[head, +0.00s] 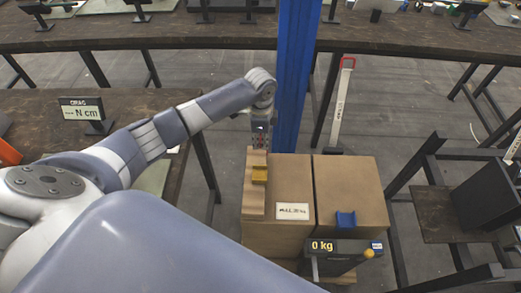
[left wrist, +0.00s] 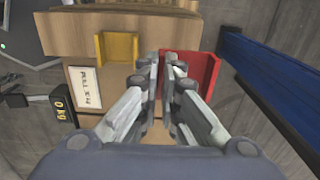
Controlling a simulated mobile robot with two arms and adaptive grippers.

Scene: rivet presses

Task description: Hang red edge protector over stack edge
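The red edge protector (left wrist: 207,72) shows in the left wrist view at the top edge of the stack, to the right of a yellow protector. My left gripper (left wrist: 160,62) has its two fingers close together, with the protector's near wall seeming to lie between them; the fingers hide part of it. In the head view my left gripper (head: 261,138) points down at the far left edge of the cardboard box stack (head: 345,185). The red protector is mostly hidden there. My right gripper is in neither view.
A yellow protector (head: 260,174) sits on the stack's left edge board, and a blue one (head: 346,219) on its front edge. A blue post (head: 294,75) stands close behind the stack. A scale display (head: 345,247) is in front. A dark table (head: 40,125) is at left.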

